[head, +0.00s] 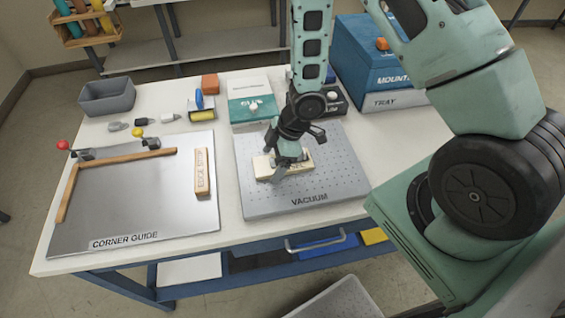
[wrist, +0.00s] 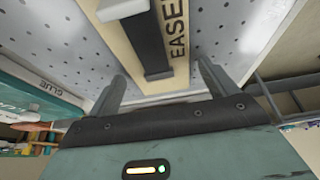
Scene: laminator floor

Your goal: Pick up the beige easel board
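The beige easel board (head: 264,166) lies on the grey perforated vacuum plate (head: 340,185) in the head view. In the wrist view the board (wrist: 120,38) shows the letters "EASE" and a dark bar with a pale end along its top. My gripper (head: 283,168) is pointed down over the board and hides part of it. In the wrist view my gripper (wrist: 160,72) has its two fingers spread wide, one toward each side of the board. I cannot tell whether the fingertips touch it. The board appears to rest on the plate.
Left of the plate is a metal corner guide board (head: 130,205) with wooden rails and an edge stop block (head: 202,172). Behind stand a glue box (head: 250,88), a grey bin (head: 107,97) and a blue mount box (head: 365,60). The white table's front strip is clear.

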